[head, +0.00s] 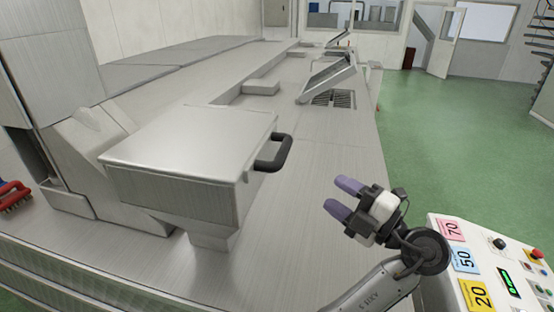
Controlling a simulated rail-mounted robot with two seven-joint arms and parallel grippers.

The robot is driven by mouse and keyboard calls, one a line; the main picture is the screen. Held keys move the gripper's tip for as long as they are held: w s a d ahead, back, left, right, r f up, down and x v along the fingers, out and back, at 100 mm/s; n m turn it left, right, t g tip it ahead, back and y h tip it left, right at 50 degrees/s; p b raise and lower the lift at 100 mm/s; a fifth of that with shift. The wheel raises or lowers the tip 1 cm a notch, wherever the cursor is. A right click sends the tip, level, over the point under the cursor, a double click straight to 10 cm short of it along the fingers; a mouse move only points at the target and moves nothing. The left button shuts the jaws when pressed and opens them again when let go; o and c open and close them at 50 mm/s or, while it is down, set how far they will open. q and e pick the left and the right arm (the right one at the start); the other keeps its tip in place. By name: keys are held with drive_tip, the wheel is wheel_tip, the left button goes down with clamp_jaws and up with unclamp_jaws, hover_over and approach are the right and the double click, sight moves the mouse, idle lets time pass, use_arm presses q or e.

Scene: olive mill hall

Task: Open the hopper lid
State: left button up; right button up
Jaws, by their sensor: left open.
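The hopper (170,195) is a brushed-metal box on the steel bench, left of the picture's middle. Its flat metal lid (190,140) lies closed over the top. A black bar handle (274,155) sticks out from the lid's right edge. My left gripper (339,197) is open and empty, with two purple-tipped fingers pointing up and left. It is to the right of and nearer than the handle, apart from it. The inside of the hopper is hidden by the lid. My right gripper is not in view.
A control panel (480,234) with coloured number cards, buttons and a green display stands at the lower right. A red brush (14,196) lies at the far left. A sloped grated unit (328,78) stands farther along the bench. Green floor (445,135) is clear at the right.

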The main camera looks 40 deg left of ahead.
sight(283, 151)
use_arm(q)
drive_tip(key=shift+s+a+r+n+g+p, duration=0.35)
drive_tip(key=shift+a+r+p, duration=0.7)
drive_tip(key=shift+a, duration=1.2)
drive_tip(key=shift+s+a+r+n+g+p, duration=0.2)
drive_tip(key=shift+a+r+n+p, duration=0.45)
drive_tip(key=shift+a+p, duration=1.2)
drive_tip(key=shift+s+a+r+n+g+p, duration=0.35)
drive_tip(key=shift+a+r+p, duration=0.5)
drive_tip(key=shift+a, duration=1.75)
drive_tip(key=shift+w, duration=0.1)
drive_tip(key=c, duration=0.3)
clamp_jaws()
